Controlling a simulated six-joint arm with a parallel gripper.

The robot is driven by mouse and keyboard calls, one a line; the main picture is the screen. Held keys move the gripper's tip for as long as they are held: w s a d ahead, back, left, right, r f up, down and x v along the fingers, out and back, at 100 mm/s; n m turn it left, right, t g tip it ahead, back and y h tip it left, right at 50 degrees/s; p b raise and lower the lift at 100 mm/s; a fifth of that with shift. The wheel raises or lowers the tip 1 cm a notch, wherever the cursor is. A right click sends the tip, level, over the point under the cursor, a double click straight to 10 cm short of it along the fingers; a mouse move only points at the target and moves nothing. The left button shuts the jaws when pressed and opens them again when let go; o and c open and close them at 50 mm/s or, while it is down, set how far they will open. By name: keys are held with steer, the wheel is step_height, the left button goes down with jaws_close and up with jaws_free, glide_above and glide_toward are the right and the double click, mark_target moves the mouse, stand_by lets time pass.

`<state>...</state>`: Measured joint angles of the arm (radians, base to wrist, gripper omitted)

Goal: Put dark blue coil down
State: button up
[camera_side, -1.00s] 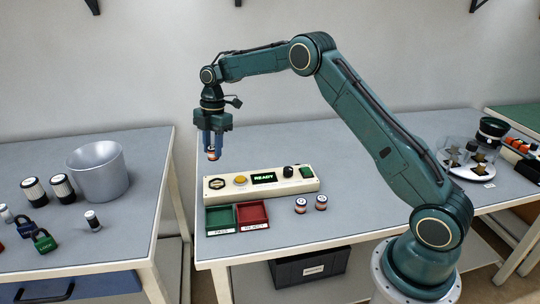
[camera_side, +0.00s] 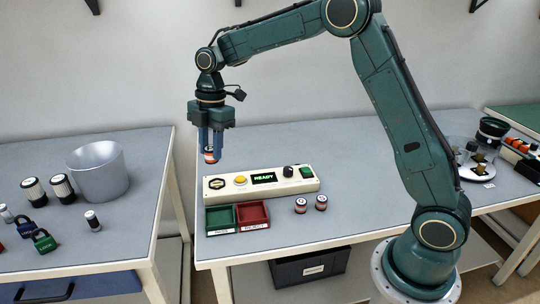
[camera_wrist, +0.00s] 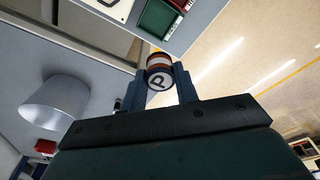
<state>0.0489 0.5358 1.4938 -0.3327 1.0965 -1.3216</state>
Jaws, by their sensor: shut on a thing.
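My gripper (camera_side: 210,153) is shut on a small round coil (camera_side: 210,158). The coil shows orange-brown and white bands; dark blue on it cannot be told apart from my blue fingers. In the wrist view the coil (camera_wrist: 159,74) sits between the fingertips, its pale end face marked with a "P". It hangs in the air near the left end of the middle table, above and left of the control box (camera_side: 262,186). A green tray (camera_side: 220,220) and a red tray (camera_side: 253,215) lie in front of that box.
Two dark red and white coils (camera_side: 310,203) stand right of the trays. A gap separates the two tables.

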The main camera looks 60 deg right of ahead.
glide_toward(219, 220)
steer(key=shift+a+f, duration=0.2)
steer(key=shift+f, duration=1.1)
steer(key=shift+a+f, duration=0.25)
steer(key=shift+f, duration=1.1)
steer(key=shift+f, duration=0.15)
steer(key=o, duration=1.1)
steer(key=shift+c, duration=0.2)
step_height(219, 220, up, 12)
steer(key=d, duration=0.1)
steer(key=shift+d, duration=0.4)
